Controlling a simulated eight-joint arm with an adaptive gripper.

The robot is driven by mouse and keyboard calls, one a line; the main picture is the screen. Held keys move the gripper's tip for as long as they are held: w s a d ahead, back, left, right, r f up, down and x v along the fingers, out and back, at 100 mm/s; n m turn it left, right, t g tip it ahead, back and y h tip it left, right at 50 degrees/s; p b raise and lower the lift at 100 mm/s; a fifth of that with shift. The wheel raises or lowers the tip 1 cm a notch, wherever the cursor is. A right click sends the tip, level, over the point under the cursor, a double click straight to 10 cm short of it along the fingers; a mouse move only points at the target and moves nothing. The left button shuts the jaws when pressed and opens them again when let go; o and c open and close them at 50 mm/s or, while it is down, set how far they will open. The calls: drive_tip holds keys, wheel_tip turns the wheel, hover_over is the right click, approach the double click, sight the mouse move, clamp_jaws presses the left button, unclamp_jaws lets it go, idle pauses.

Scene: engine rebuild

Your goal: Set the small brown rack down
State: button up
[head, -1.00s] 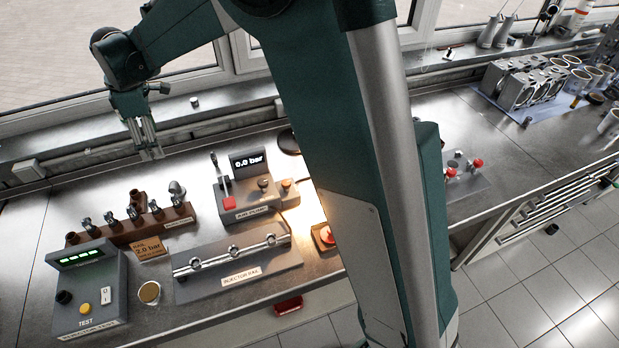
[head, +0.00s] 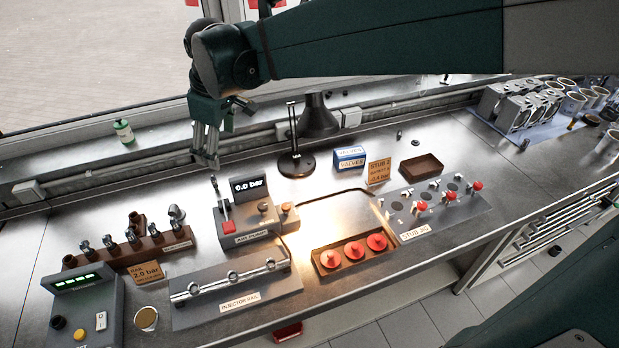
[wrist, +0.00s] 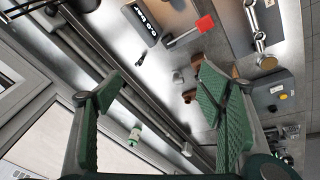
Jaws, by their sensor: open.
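A long brown rack (head: 155,253) with several metal injectors standing in it rests on the bench at the left. A small brown piece (head: 137,221) stands up behind it; I cannot tell whether it is part of the rack. In the wrist view a brown part (wrist: 189,96) shows beside my right finger, which hides most of the rack. My gripper (head: 209,158) hangs at the back of the bench, above and to the right of the rack, clear of it. In the wrist view my gripper (wrist: 147,84) has its fingers wide apart with nothing between them.
A grey test box (head: 85,300) stands in front. A black lamp (head: 296,163), a brown tray of red discs (head: 325,268) and an empty brown tray (head: 421,165) lie farther right.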

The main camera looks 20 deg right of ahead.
drive_tip(key=s+d+f+m+t, duration=0.1)
drive_tip(key=s+d+f+m, duration=0.1)
drive_tip(key=s+d+m, duration=0.3)
drive_tip(key=s+d+f+m+t+h, duration=0.1)
drive_tip(key=s+d+m, duration=0.4)
drive_tip(key=s+d, duration=0.9)
drive_tip(key=s+f+t, duration=0.1)
drive_tip(key=s+f, duration=0.1)
drive_tip(key=s, duration=0.4)
drive_tip(key=shift+d+m+t, duration=0.15)
drive_tip(key=shift+m+t, duration=0.15)
drive_tip(key=shift+m, duration=0.1)
